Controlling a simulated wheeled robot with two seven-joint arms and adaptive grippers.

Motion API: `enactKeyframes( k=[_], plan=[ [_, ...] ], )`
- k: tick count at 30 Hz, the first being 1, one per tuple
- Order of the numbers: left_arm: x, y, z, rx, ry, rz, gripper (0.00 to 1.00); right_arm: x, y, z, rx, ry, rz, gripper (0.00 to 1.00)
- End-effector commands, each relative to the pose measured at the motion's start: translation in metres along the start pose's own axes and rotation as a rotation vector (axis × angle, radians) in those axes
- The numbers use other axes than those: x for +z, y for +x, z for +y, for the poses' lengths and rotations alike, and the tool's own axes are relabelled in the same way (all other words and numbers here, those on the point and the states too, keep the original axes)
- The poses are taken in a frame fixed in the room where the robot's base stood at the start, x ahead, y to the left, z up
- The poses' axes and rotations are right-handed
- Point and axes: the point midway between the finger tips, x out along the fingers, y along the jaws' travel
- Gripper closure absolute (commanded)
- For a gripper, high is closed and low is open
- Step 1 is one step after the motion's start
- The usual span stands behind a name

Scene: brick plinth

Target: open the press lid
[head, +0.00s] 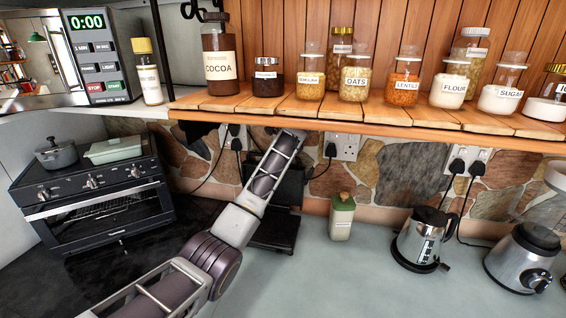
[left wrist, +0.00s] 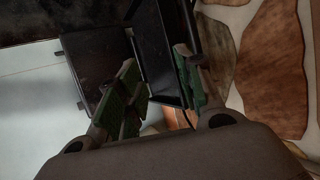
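The black press stands on the counter behind my left arm in the head view; its flat base (head: 274,234) and an upright dark panel, seemingly the raised lid (head: 291,188), show on either side of the arm. In the left wrist view my left gripper (left wrist: 156,92) has its two green-padded fingers apart. A dark panel of the press (left wrist: 153,50) lies beyond and between them, and I cannot tell whether they touch it. A flat dark plate (left wrist: 92,68) shows at the left. My arm hides much of the press and the gripper in the head view. My right gripper is not in view.
A toaster oven (head: 100,200) stands left of the press. A green-lidded canister (head: 342,218), a kettle (head: 420,240) and a blender (head: 520,258) stand to the right. A wooden shelf (head: 380,120) with several jars hangs above, close to my arm's upper end.

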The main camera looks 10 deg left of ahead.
Motion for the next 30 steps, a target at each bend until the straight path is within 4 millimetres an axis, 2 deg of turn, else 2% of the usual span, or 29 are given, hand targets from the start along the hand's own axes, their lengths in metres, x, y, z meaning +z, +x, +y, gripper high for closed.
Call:
enactKeyframes(
  k=[10,30],
  plan=[
    [-0.01,-0.016,0.017,-0.001,0.0,0.0,0.64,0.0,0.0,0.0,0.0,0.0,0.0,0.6],
    [-0.017,-0.016,0.022,0.006,0.021,0.011,0.64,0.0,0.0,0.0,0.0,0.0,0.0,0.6]
  ],
)
